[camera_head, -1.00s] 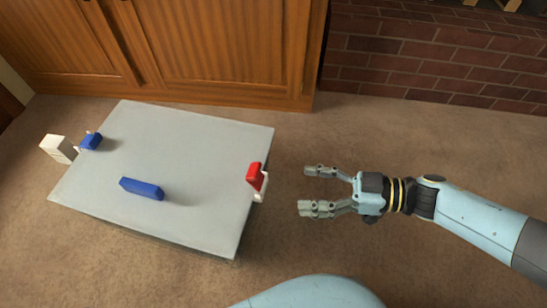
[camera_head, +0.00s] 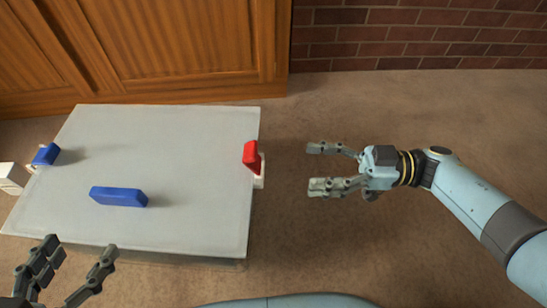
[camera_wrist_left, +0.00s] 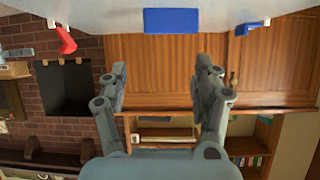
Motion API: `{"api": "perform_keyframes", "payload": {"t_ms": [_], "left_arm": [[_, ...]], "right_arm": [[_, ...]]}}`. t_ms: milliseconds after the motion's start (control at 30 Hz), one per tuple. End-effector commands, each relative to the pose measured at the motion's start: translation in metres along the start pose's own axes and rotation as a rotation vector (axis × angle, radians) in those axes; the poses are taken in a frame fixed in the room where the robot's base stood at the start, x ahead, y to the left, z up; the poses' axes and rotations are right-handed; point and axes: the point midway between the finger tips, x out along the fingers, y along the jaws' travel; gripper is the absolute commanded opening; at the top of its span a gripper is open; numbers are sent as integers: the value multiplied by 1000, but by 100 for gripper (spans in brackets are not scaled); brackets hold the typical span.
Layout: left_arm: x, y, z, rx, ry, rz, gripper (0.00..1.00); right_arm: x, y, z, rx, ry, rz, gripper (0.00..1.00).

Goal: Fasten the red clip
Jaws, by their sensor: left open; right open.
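The red clip (camera_head: 251,156) sits at the right edge of the grey table, joined to a white piece (camera_head: 260,172) at that edge. It also shows at the upper left of the left wrist view (camera_wrist_left: 66,40). My right gripper (camera_head: 318,168) is open and empty, right of the table and apart from the clip, its fingers pointing left towards it. My left gripper (camera_head: 78,262) is open and empty at the lower left, near the table's front edge. Its fingers also show in the left wrist view (camera_wrist_left: 162,75).
A blue block (camera_head: 118,197) lies on the grey table (camera_head: 170,135). A blue clip (camera_head: 46,154) and a white block (camera_head: 12,178) are at the left edge. Wooden cabinets (camera_head: 180,45) stand behind. Carpet right of the table is free.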

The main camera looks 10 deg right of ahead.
Motion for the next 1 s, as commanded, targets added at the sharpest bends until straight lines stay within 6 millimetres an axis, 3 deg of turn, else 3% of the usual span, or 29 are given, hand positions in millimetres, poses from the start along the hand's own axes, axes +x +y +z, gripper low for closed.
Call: {"api": "perform_keyframes", "payload": {"t_ms": [33,167,367,567,1000], "left_arm": [[-2,2,15,-2,-25,1,66],[-6,3,28,-5,-51,2,66],[-5,3,25,-3,-32,3,66],[8,2,-10,9,93,2,66],[23,1,-115,45,482,3,66]], "right_arm": [[3,8,5,-8,3,0,66],[7,23,3,-33,11,1,66],[14,30,0,-47,15,1,66],[35,30,0,-45,16,2,66],[85,29,0,-44,15,2,66]]}}
